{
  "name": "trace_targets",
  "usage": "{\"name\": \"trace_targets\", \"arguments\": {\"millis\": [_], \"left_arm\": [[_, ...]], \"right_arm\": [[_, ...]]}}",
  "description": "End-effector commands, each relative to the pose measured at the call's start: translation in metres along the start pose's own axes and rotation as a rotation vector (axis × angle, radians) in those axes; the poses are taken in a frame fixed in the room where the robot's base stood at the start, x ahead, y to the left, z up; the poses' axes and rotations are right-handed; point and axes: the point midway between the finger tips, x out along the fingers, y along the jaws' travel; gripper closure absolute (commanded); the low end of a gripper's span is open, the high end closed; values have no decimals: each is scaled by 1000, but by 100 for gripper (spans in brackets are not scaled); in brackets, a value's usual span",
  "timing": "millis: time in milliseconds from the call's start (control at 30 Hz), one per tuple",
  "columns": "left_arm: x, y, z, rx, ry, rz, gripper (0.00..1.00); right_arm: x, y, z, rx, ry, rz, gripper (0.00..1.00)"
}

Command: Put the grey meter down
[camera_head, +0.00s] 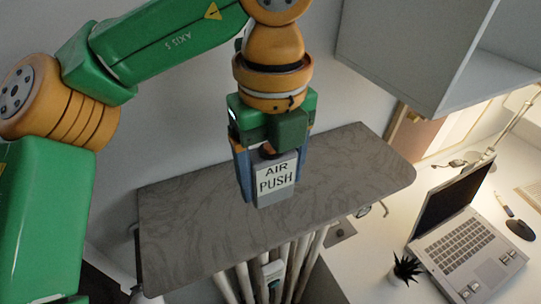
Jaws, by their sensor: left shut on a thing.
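The grey meter (275,179) is a small box with a white label reading "AIR PUSH". My left gripper (270,165) points down and is shut on it, with a blue finger on each side. The meter is upright, over the middle of the grey patterned board (200,225). I cannot tell whether its underside touches the board or hangs just above it. My right gripper is not in view.
Bare board lies to both sides of the meter. White pipes (295,265) stand below its front edge. At right, a white desk holds an open laptop (465,230), a small plant (406,268) and a dark mouse (520,230). A grey cabinet (430,60) hangs at upper right.

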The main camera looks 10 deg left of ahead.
Motion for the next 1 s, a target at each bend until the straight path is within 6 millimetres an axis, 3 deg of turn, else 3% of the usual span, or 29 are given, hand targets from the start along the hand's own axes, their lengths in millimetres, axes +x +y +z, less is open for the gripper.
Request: {"name": "trace_targets", "arguments": {"millis": [200, 367, 733, 767, 800, 867, 1000], "left_arm": [[26, 12, 21, 1, 2, 3, 85], [54, 11, 20, 2, 0, 0, 85], [61, 10, 19, 2, 0, -2, 85], [61, 10, 19, 2, 0, -1, 22], [60, 10, 19, 2, 0, -1, 11], [60, 10, 19, 2, 0, -1, 0], [59, 10, 19, 2, 0, -1, 0]], "right_arm": [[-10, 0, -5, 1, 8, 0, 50], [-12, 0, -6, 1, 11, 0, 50], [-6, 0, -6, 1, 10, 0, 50], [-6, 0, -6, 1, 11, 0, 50], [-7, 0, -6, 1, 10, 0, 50], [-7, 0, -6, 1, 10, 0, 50], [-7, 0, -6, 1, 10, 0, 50]]}}
